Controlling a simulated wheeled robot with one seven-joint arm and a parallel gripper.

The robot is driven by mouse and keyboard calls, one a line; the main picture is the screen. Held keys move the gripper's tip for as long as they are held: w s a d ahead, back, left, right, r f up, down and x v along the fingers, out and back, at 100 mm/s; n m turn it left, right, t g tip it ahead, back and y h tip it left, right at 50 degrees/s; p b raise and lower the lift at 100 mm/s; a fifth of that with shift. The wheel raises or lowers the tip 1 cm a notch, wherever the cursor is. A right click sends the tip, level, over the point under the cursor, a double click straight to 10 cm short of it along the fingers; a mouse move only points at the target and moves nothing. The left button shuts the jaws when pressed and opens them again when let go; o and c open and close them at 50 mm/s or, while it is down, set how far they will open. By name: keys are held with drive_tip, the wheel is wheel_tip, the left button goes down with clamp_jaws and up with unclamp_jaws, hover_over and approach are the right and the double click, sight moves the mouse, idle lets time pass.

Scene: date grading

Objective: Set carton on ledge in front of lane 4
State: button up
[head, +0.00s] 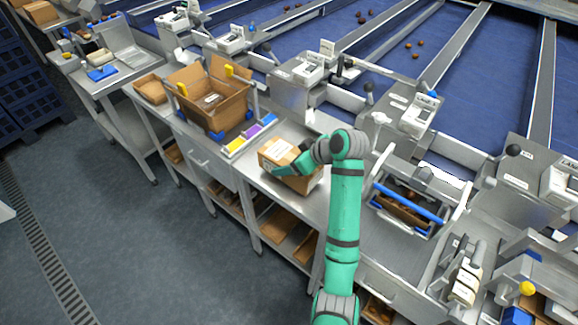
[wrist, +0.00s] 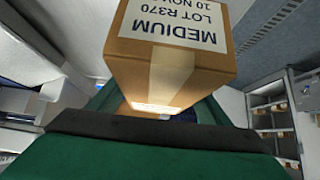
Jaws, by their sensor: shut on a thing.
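A closed brown carton (head: 280,157) with a white label is at the steel bench, left of my arm in the head view. My gripper (head: 299,163) is shut on the carton at its right side. In the wrist view the carton (wrist: 172,72) fills the upper middle, and its label reads "MEDIUM LOT R370". The steel ledge (head: 258,183) runs along the front of the lanes. I cannot tell whether the carton touches the ledge or hangs just above it. The lane numbers are too small to read.
A caddy with a blue handle (head: 408,203) stands right of my arm. Blue lanes with steel dividers (head: 399,42) lie behind. Shelves below hold flat cardboard (head: 284,228).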

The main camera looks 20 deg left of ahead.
drive_tip(key=shift+a+f, duration=0.1)
drive_tip(key=shift+f, duration=1.05)
drive_tip(key=shift+f, duration=0.1)
drive_tip(key=o, duration=1.7)
drive_tip(key=shift+s, duration=0.1)
drive_tip(key=v, duration=1.2)
